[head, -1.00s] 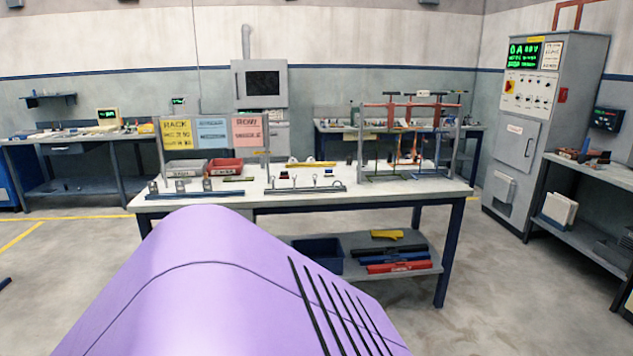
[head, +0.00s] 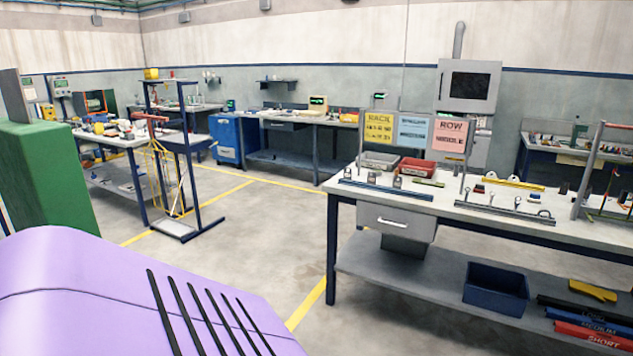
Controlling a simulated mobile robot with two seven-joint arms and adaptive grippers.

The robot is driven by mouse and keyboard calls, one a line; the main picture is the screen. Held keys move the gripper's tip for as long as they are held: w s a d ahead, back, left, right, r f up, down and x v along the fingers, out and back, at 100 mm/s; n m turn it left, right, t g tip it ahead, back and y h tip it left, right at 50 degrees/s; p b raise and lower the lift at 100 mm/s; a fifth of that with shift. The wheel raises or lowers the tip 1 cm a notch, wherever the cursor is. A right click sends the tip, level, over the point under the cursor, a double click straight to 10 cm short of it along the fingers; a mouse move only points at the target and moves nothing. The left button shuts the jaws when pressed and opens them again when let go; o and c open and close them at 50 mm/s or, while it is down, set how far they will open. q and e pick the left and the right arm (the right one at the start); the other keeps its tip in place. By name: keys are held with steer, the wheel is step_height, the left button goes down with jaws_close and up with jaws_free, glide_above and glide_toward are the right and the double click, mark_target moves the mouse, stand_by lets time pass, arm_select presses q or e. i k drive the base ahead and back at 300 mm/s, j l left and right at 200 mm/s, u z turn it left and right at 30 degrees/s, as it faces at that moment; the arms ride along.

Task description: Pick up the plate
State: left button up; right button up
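I cannot make out a plate for certain in the head view. The main workbench (head: 345,196) on the right carries small metal parts, including a long rail with upright rings (head: 505,211) and a dark blue bar with small grey blocks (head: 385,189). These parts are too small to identify surely. Neither of my grippers is in view.
On the workbench are a grey bin (head: 379,160), a red bin (head: 414,168) and upright signs (head: 451,138). A blue bin (head: 496,289) is on its lower shelf. A blue rack stand (head: 188,228) and a green block (head: 52,180) stand left. Floor between is clear.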

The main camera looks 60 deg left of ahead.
mark_target(397, 185)
steer(key=u, duration=7.3)
steer(key=z, duration=1.4)
steer(key=k+l+z, duration=0.15)
steer(key=z, duration=0.3)
steer(key=k+l+z, duration=0.15)
steer(key=z, duration=0.3)
steer(key=l+z, duration=0.3)
steer(key=z, duration=0.15)
steer(key=k, duration=0.05)
